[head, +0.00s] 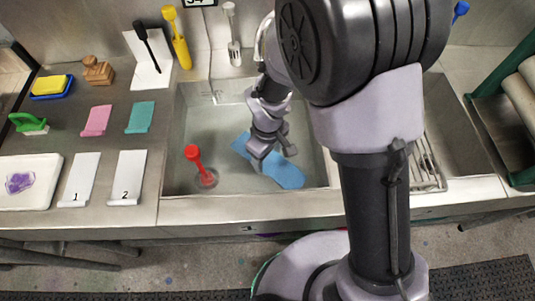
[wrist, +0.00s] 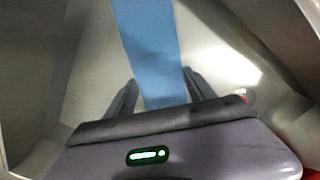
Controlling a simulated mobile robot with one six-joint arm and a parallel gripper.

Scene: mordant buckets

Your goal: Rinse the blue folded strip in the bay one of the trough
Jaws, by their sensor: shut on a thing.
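The blue folded strip (head: 285,175) is in the left basin of the steel trough (head: 225,112), spread out below and to both sides of my gripper (head: 272,156). My gripper is shut on the strip. In the wrist view, the strip (wrist: 150,40) runs between the two fingers of my gripper (wrist: 160,88) and up out of the picture. The strip lies low in the basin; I cannot tell how much of it is under water. A red-handled plug (head: 194,160) stands at the basin's front left. My arm hides part of the trough's middle.
Left of the basin, the counter holds white cards marked 1 (head: 80,180) and 2 (head: 127,178), pink (head: 97,120) and teal (head: 141,117) folded strips, and a green-handled brush (head: 28,123). A wire rack (head: 428,170) sits right of my arm.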

